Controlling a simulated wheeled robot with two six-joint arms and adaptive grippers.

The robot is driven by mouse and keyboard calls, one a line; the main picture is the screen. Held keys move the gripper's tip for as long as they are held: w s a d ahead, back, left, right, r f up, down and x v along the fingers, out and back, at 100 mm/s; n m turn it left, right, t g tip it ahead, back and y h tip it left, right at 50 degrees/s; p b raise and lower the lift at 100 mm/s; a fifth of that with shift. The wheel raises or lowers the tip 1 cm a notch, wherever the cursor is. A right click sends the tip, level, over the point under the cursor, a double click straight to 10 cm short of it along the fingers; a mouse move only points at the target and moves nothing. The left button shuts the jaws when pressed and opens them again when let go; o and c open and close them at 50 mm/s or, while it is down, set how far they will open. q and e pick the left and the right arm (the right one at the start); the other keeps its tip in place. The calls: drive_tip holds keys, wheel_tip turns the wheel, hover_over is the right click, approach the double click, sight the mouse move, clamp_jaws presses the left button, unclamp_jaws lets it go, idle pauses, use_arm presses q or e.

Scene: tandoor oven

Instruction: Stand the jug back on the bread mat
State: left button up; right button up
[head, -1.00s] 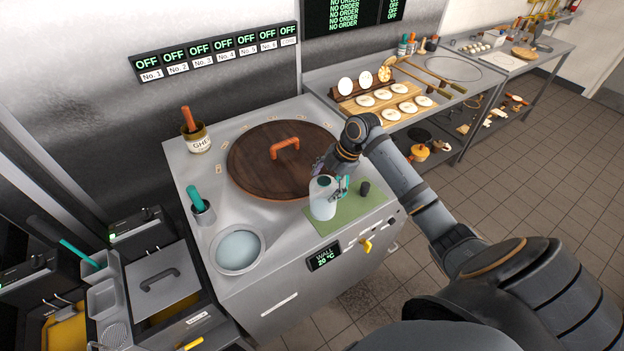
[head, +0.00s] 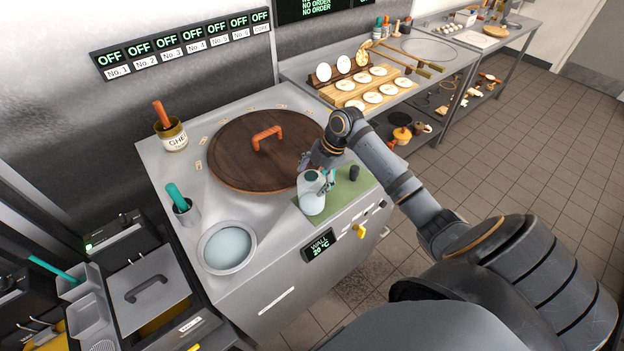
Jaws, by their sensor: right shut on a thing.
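The jug (head: 311,201) is pale blue-white with a dark opening at its top. It stands about upright at the left part of the green bread mat (head: 350,200), on the front right corner of the oven top. My right gripper (head: 326,181) is shut on the jug from its right side, near the upper part. The arm partly hides the contact. I cannot tell whether the jug's base touches the mat or hangs just above it. My left gripper is not in view.
A small dark cylinder (head: 354,173) stands on the mat's right part. Behind is the round wooden lid (head: 235,150) with an orange handle. A round basin (head: 228,246) lies left of the mat. A ghee pot (head: 173,138) and a teal-handled holder (head: 184,211) stand farther left.

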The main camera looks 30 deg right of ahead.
drive_tip(key=o, duration=1.7)
drive_tip(key=shift+d+f, duration=0.1)
drive_tip(key=shift+d, duration=0.05)
drive_tip(key=shift+c, duration=0.2)
drive_tip(key=shift+a, duration=0.2)
drive_tip(key=shift+d+r, duration=0.1)
drive_tip(key=shift+r, duration=0.15)
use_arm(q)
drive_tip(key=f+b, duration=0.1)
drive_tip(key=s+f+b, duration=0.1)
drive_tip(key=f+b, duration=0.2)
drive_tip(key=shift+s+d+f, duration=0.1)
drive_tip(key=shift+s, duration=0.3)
use_arm(e)
drive_tip(key=v, duration=1.2)
drive_tip(key=shift+f, duration=0.1)
